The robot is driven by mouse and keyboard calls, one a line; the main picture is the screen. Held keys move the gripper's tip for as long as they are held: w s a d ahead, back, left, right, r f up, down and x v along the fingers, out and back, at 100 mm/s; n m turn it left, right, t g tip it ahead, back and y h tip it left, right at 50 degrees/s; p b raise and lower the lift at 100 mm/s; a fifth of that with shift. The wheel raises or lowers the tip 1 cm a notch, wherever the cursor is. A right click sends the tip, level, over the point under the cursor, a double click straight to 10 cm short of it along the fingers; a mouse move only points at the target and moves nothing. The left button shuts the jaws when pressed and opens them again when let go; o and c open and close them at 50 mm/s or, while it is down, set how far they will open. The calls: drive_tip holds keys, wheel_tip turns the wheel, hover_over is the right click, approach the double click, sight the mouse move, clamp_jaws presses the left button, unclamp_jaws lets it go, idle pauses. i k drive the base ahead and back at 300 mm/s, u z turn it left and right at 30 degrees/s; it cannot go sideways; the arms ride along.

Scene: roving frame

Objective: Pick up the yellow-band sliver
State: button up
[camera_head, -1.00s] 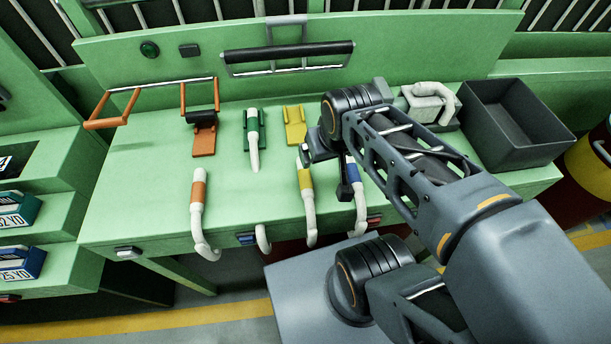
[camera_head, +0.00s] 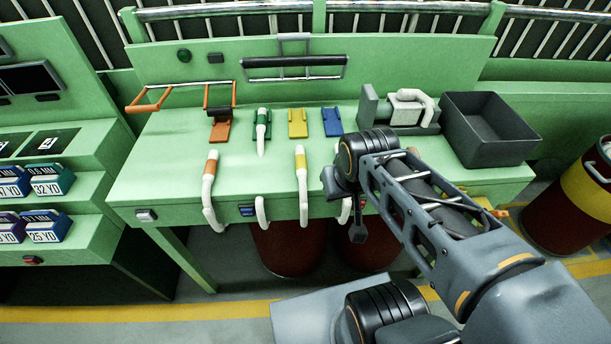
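The yellow-band sliver (camera_head: 303,200) is a white, slim piece with a yellow band near its upper end. It lies across the front edge of the green bench (camera_head: 150,180), and its lower end curls over and hangs down. My gripper (camera_head: 358,228) is the dark end of my arm, pointing down at the bench's front edge, to the right of the sliver and apart from it in the picture. Its fingers are too small and dark to tell open from shut. Another white hooked piece (camera_head: 345,211) is mostly hidden behind my arm.
An orange-band sliver (camera_head: 209,190) lies to the left. A green-band one (camera_head: 261,130) rests at the green holder. Orange (camera_head: 220,131), yellow (camera_head: 298,124) and blue (camera_head: 332,122) holders stand behind. A dark bin (camera_head: 490,140) is at right; red drums (camera_head: 288,248) are below the bench.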

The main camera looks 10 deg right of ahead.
sight(300, 154)
drive_tip(key=k, duration=0.4)
drive_tip(key=u, duration=1.8)
drive_tip(key=i, duration=1.1)
drive_tip(key=z, duration=2.35)
